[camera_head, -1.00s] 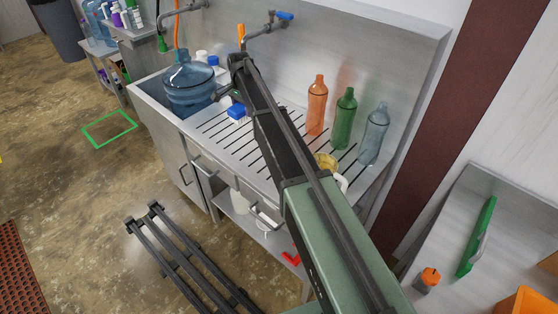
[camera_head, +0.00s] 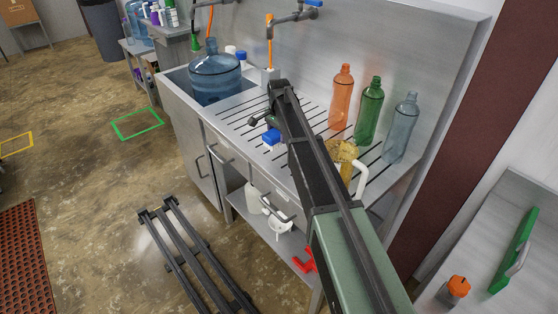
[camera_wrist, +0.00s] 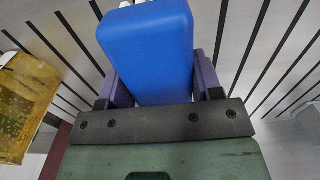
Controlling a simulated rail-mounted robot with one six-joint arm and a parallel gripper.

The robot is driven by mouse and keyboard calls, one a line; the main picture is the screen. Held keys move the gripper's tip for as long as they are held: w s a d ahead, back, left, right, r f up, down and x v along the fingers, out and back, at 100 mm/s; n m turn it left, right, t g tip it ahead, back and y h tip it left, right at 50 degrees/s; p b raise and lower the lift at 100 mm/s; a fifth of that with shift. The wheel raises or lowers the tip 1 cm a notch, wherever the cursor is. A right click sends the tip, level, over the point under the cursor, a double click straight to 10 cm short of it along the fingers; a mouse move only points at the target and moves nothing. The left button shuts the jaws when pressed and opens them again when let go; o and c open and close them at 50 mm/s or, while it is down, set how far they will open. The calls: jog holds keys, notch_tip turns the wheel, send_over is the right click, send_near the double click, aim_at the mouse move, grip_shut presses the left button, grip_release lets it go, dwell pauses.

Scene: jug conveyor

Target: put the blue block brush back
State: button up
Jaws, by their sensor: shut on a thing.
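The blue block brush (camera_wrist: 150,50) fills the middle of the wrist view, held between the two purple fingers of my gripper (camera_wrist: 161,82). A little of its white bristles (camera_wrist: 126,4) shows at its far end. In the head view the brush (camera_head: 271,136) is a small blue patch left of my arm, over the slotted drainboard (camera_head: 243,124) near its front edge. My arm hides part of it and most of the gripper. I cannot tell whether the brush touches the drainboard.
Orange (camera_head: 341,98), green (camera_head: 369,110) and clear (camera_head: 401,128) bottles stand right of my arm. A yellow jug (camera_head: 344,152) is close by. A big blue water jug (camera_head: 213,75) stands at the sink. A faucet (camera_head: 282,27) is behind.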

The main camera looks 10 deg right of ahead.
aim_at(279, 152)
notch_tip(279, 152, down, 5)
jog(key=b, duration=0.4)
jog(key=shift+f, duration=0.15)
jog(key=shift+r, duration=0.35)
jog(key=shift+c, duration=0.5)
jog(key=shift+f, duration=0.25)
jog(key=o, duration=1.1)
jog(key=shift+r, duration=0.15)
notch_tip(279, 152, up, 12)
jog(key=p, duration=1.2)
jog(key=shift+r, duration=0.2)
jog(key=shift+s+f+n+b, duration=0.35)
jog(key=shift+s+n, duration=1.65)
jog(key=shift+s, duration=3.9)
jog(key=shift+s+f+n+b, duration=0.4)
jog(key=shift+s+n, duration=1.6)
jog(key=shift+s, duration=3.95)
jog(key=shift+s+f+n+b, duration=0.35)
jog(key=shift+s+n, duration=1.65)
jog(key=shift+s, duration=3.9)
